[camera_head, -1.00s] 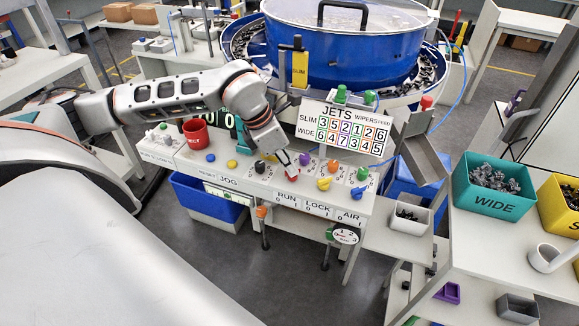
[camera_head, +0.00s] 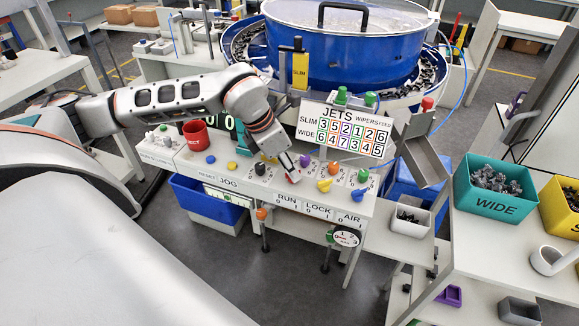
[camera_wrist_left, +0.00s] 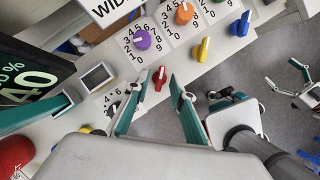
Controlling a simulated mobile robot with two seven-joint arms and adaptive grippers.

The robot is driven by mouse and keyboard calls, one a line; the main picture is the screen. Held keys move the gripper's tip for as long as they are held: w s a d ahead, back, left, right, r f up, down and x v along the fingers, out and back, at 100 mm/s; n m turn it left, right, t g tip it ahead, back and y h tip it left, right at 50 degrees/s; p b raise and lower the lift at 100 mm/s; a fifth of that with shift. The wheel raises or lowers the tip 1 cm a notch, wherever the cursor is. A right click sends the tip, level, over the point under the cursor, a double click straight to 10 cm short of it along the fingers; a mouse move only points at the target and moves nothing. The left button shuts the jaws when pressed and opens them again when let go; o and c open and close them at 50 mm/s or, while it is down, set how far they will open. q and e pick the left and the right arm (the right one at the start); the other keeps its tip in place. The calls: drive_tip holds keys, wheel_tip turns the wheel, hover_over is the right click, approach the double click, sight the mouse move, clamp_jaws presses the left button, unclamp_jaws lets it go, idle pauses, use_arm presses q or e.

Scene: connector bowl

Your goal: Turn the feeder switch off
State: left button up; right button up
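The red switch (camera_head: 293,178) sits on the sloped control panel (camera_head: 232,176), above the RUN label with its 0 and 1 marks. In the left wrist view the red switch (camera_wrist_left: 160,77) stands between the two teal fingers of my left gripper (camera_wrist_left: 160,88), with a gap on each side. My left gripper (camera_head: 290,174) is open and low over the panel at this switch, partly covering it in the head view. No label reading FEEDER is legible. I do not see my right gripper in the head view.
A purple dial (camera_wrist_left: 141,40), an orange dial (camera_wrist_left: 184,13), a yellow switch (camera_wrist_left: 203,48) and a blue switch (camera_wrist_left: 240,24) are close by. A black dial (camera_head: 260,168) and red mug (camera_head: 195,134) are to the left. The JETS sign (camera_head: 344,130) stands behind.

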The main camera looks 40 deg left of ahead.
use_arm(q)
drive_tip(key=v, duration=1.2)
idle(0.5)
